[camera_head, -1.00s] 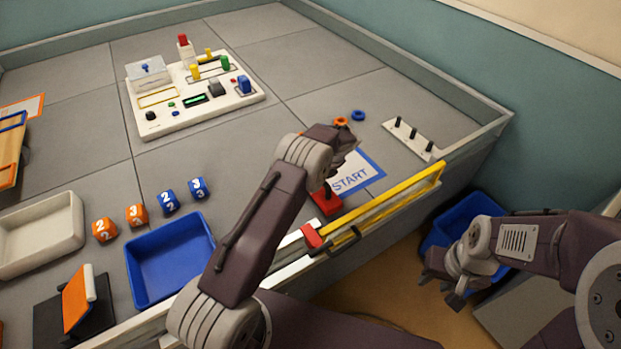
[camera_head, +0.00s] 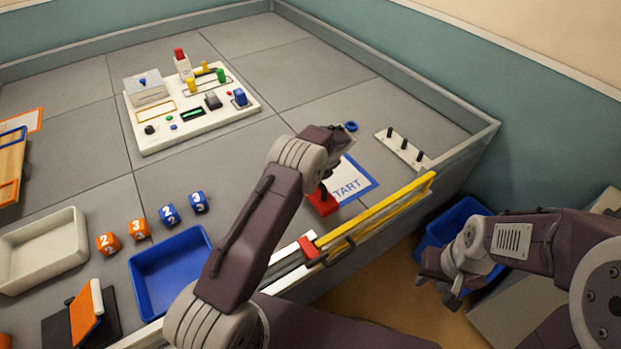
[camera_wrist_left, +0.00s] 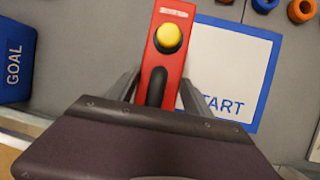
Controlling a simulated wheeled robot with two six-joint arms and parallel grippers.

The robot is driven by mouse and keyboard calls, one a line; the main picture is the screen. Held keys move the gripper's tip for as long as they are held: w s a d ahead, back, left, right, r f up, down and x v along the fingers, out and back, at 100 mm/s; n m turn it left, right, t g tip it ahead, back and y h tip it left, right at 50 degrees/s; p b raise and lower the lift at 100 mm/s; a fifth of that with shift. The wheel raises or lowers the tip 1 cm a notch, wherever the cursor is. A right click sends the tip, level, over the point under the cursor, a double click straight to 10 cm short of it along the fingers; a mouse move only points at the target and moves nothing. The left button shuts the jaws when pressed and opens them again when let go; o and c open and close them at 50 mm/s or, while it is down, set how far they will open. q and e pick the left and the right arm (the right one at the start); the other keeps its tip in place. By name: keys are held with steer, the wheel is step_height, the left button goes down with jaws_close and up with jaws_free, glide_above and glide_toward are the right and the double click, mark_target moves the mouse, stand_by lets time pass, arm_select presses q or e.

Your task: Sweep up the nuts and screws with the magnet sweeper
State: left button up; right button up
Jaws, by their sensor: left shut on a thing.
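The red magnet sweeper (camera_head: 321,201), with a yellow button and black grip slot, shows upright in the left wrist view (camera_wrist_left: 166,70). My left gripper (camera_wrist_left: 158,92) is shut on it, one finger at each side. A blue nut (camera_head: 351,126) lies beyond the sheet. An orange nut (camera_wrist_left: 302,10) shows in the wrist view. I see no screws. My right gripper (camera_head: 441,288) looks open and empty, right of the table.
A yellow-and-red rail (camera_head: 375,215) runs along the near table edge. A white peg strip (camera_head: 402,150) stands at right. A blue tray (camera_head: 168,258), white tray (camera_head: 42,262), numbered dice and a button panel (camera_head: 160,140) occupy the left. A blue bin (camera_head: 437,232) is below the right gripper.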

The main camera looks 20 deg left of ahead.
arm_select(q)
steer(key=shift+r+p, duration=2.45)
steer(key=shift+r, duration=0.6)
steer(key=shift+c, duration=0.2)
